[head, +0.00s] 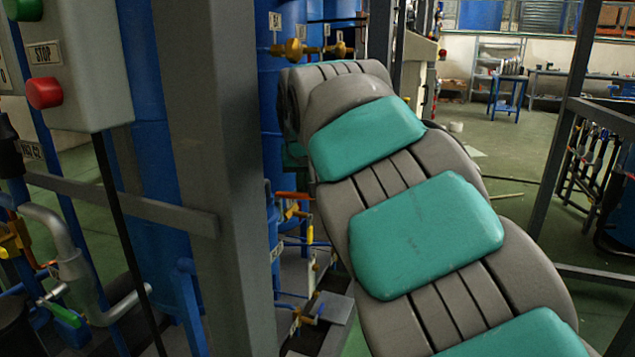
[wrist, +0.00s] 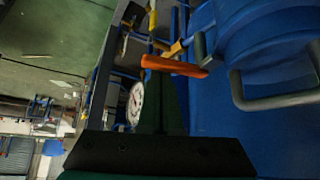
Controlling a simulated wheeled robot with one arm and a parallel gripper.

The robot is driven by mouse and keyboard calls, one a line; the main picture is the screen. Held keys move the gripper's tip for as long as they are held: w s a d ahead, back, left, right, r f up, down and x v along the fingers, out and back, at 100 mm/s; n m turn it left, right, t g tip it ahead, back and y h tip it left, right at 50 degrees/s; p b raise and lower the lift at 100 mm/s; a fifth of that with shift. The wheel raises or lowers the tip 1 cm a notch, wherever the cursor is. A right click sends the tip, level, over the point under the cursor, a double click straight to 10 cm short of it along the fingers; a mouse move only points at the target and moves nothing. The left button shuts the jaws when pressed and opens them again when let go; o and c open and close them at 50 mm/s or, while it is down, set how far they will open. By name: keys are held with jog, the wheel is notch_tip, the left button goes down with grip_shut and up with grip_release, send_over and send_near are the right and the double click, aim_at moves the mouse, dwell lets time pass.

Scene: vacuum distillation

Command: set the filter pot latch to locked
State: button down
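In the wrist view, my gripper (wrist: 168,78) reaches up from its dark mount, its dark green fingers close together with no clear gap. An orange lever (wrist: 175,66) crosses right at the fingertips; I cannot tell whether it is between them or just beyond. A blue vessel (wrist: 240,105) with a grey curved handle fills the right of the wrist view and may be the filter pot. No latch marking is readable. My gripper is hidden behind my arm in the head view.
A grey post (head: 225,180) stands close left of my arm, with a control box (head: 85,60) bearing a red stop button. Tall blue tanks and brass valves (head: 295,50) stand behind. A white round gauge (wrist: 136,103) is beside the fingers. Open green floor lies right.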

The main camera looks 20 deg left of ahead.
jog(key=shift+s+d+f+b, duration=0.15)
jog(key=shift+s+b, duration=0.3)
jog(key=shift+s, duration=0.35)
dwell(0.5)
jog(key=shift+w+a+r+p, duration=0.2)
jog(key=shift+w+a+p, duration=0.1)
jog(key=shift+a+p, duration=0.3)
